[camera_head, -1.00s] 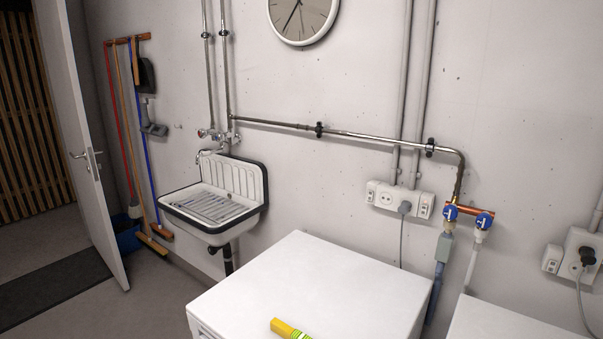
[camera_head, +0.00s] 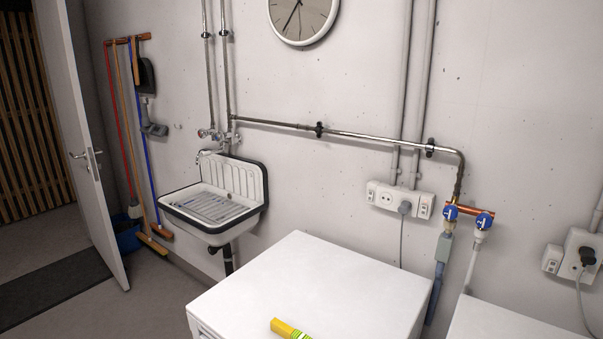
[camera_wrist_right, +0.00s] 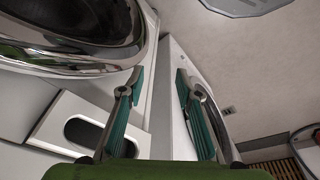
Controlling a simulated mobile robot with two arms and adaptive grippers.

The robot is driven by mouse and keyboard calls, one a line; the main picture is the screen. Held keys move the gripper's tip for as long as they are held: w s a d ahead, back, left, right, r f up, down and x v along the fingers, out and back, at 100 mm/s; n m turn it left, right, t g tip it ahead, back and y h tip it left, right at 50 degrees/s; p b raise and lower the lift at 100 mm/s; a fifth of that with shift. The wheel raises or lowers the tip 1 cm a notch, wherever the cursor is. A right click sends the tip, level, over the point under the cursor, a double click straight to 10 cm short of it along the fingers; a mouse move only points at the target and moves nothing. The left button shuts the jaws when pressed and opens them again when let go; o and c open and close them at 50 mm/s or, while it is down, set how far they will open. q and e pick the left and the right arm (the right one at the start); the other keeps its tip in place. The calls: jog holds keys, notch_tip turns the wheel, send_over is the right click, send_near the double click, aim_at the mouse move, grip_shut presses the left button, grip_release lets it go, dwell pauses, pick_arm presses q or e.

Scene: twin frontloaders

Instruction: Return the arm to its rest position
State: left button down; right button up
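My right gripper (camera_wrist_right: 159,75) shows in the right wrist view with its two teal-padded fingers spread apart and nothing between them. It is close to the front of a white machine (camera_wrist_right: 75,112), whose dark round door with a chrome rim (camera_wrist_right: 80,52) fills the upper left. Neither arm nor gripper shows in the head view, so my left gripper is out of sight.
In the head view, a white machine top (camera_head: 320,285) carries a yellow-and-green item (camera_head: 290,329) at its front edge. Another white top (camera_head: 510,322) stands at right. A sink (camera_head: 215,205) hangs on the wall, and a door (camera_head: 85,130) stands open at left.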

jog(key=s+d+f+g, duration=0.1)
jog(key=s+d+f, duration=0.2)
jog(key=s+f, duration=1.6)
notch_tip(320, 180, down, 4)
jog(key=shift+s+d+f+g, duration=0.1)
jog(key=shift+s+d+g, duration=0.1)
jog(key=shift+s+g, duration=0.1)
jog(key=shift+c, duration=0.6)
